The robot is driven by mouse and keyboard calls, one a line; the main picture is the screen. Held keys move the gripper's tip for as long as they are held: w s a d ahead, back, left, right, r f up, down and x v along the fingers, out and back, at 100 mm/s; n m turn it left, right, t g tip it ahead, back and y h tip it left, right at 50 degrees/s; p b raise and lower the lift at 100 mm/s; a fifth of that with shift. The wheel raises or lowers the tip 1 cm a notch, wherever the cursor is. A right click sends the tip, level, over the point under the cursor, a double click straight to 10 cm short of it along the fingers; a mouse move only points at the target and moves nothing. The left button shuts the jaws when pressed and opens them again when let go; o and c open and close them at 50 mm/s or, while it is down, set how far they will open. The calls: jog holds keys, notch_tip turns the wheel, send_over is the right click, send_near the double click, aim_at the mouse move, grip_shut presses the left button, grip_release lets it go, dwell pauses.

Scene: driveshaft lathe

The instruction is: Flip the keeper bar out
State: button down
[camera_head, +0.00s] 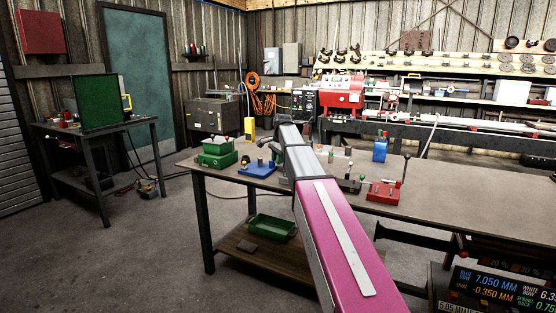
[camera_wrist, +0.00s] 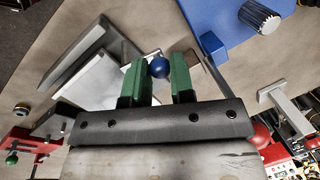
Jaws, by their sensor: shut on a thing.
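In the wrist view my gripper (camera_wrist: 156,80) has green fingers closed on a small blue ball knob (camera_wrist: 160,67). The knob shows between the fingertips. I cannot tell for sure which bar carries this knob, so I cannot single out the keeper bar. A grey metal block with pale flat faces (camera_wrist: 95,75) lies just left of the fingers. In the head view my magenta and grey arm reaches over the workbench and hides my gripper and whatever it holds.
A blue fixture (camera_wrist: 222,22) with a knurled knob (camera_wrist: 259,17) stands close on the right in the wrist view. In the head view the workbench (camera_head: 470,196) also bears a green box (camera_head: 217,157) and a red fixture with a lever (camera_head: 383,192). The bench's right part is clear.

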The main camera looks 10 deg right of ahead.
jog(key=shift+n, duration=0.3)
jog(key=c, duration=1)
grip_release()
jog(key=shift+r, duration=0.1)
jog(key=r, duration=0.3)
jog(key=s+r, duration=0.1)
jog(key=r, duration=0.3)
jog(key=d+r, duration=0.1)
jog(key=r, duration=0.2)
jog(key=shift+s+r, duration=0.25)
jog(key=shift+s, duration=0.15)
jog(key=shift+s, duration=0.15)
